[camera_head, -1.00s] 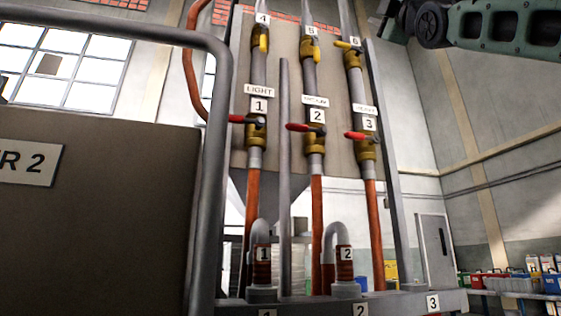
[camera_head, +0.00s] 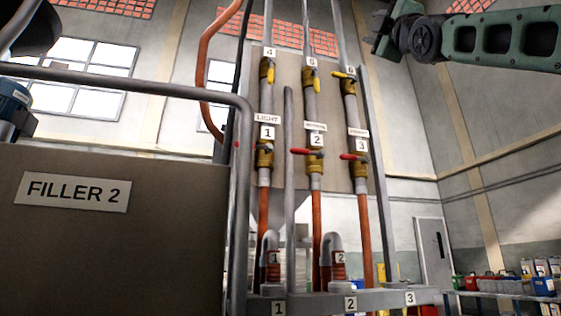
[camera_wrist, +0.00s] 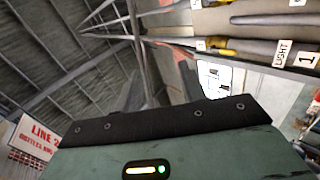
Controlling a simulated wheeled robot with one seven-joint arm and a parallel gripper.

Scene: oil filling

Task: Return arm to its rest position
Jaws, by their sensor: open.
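My gripper (camera_head: 384,32) is at the top right of the head view, at the end of my green arm, raised and apart from the pipes. In the wrist view my gripper (camera_wrist: 162,88) shows two dark fingers spread apart with nothing between them. Valves 1 (camera_head: 264,158), 2 (camera_head: 315,158) and 3 (camera_head: 360,165) stand in a row on the vertical pipes. The red handles of valves 2 and 3 point left; that of valve 1 is largely hidden by the rail. Above, the yellow handles of two valves point down, and that of valve 6 (camera_head: 344,75) points sideways.
A grey rail (camera_head: 150,84) and the FILLER 2 box (camera_head: 110,240) fill the left. A grey beam (camera_head: 385,298) with numbered outlets runs below the pipes. A shelf of coloured containers (camera_head: 500,290) stands far right. The wrist view shows ceiling and a LINE sign (camera_wrist: 38,138).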

